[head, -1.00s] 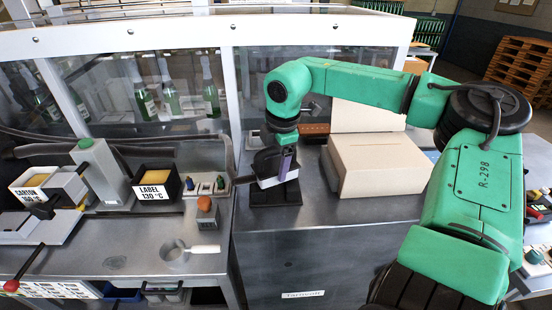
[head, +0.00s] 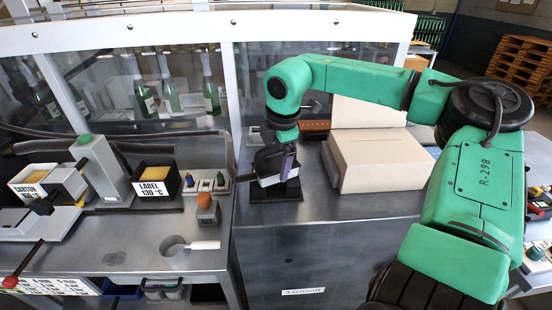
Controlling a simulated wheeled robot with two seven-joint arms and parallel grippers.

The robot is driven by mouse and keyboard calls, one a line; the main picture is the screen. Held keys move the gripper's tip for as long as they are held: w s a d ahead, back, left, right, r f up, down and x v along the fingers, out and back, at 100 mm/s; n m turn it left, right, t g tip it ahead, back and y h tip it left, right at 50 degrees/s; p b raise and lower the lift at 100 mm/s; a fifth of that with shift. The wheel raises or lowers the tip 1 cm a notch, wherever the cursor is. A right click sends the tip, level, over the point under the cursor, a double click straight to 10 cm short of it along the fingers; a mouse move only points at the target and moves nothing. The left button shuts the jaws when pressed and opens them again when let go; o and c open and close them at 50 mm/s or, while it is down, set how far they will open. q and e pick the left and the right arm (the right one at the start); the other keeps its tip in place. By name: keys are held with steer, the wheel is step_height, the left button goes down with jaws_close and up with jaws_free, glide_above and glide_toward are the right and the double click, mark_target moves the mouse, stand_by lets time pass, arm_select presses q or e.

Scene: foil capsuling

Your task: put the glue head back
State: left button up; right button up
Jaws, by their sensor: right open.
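What looks like the glue head (head: 288,166), a grey body with a purple upright part, stands at a black stand (head: 276,192) on the steel counter, left of the cardboard box. My right gripper (head: 272,162), dark and pointing down, is open right at it. Its fingers overlap the purple part and the stand, so I cannot tell whether they touch the head or how fully the head is seated. My left gripper is not in view.
A large cardboard box (head: 378,162) stands close right of the stand. The counter front is clear.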

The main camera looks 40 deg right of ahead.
steer(key=shift+r, duration=0.7)
arm_select(q)
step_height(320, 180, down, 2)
steer(key=b, duration=0.3)
arm_select(e)
steer(key=v, duration=1.1)
steer(key=shift+r, duration=0.2)
steer(key=shift+s, duration=0.1)
